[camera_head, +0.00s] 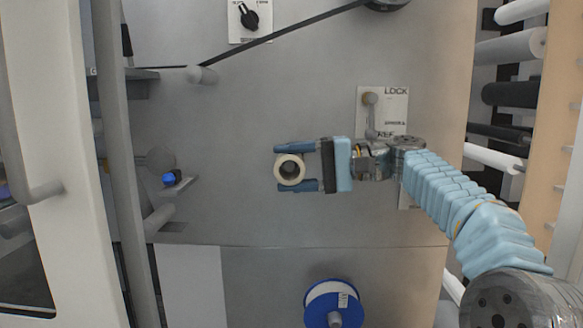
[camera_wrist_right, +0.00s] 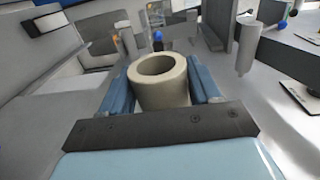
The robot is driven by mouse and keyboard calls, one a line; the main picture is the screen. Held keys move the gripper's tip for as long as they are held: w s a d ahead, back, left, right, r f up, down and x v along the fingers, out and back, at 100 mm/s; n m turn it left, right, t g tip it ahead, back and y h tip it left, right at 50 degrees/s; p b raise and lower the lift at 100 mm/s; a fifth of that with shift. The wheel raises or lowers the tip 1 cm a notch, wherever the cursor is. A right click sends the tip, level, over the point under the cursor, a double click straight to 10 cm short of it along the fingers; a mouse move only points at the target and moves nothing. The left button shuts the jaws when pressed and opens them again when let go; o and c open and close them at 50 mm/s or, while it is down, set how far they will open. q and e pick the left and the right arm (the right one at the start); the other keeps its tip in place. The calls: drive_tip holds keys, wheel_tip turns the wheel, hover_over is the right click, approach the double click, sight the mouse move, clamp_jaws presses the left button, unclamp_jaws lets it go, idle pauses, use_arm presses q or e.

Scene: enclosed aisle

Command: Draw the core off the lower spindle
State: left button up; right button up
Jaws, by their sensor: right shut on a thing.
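A pale beige hollow core (camera_head: 281,172) sits between the blue fingers of my right gripper (camera_head: 297,170), in front of the grey machine panel. The right gripper is shut on it, with one finger above and one below in the head view. In the right wrist view the core (camera_wrist_right: 162,93) stands between the two fingers (camera_wrist_right: 160,88), and no spindle tip shows in its open end. Whether a spindle reaches into its far end is hidden. My left gripper is not in view.
A blue-flanged reel (camera_head: 312,309) sits on a spindle (camera_head: 335,319) below. A lever (camera_head: 371,115) on a LOCK plate is above my right wrist. A roller (camera_head: 201,75) guides a dark strip at upper left. A pale upright frame (camera_head: 50,150) stands left. Rolls (camera_head: 510,47) fill the right.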

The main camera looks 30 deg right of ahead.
drive_tip(key=s+a+b, duration=0.1)
drive_tip(key=s, duration=0.1)
drive_tip(key=s+a+b, duration=0.2)
drive_tip(key=s, duration=0.1)
drive_tip(key=s+a+b, duration=0.2)
drive_tip(key=s, duration=0.1)
idle(0.7)
drive_tip(key=shift+s, duration=0.1)
idle(0.4)
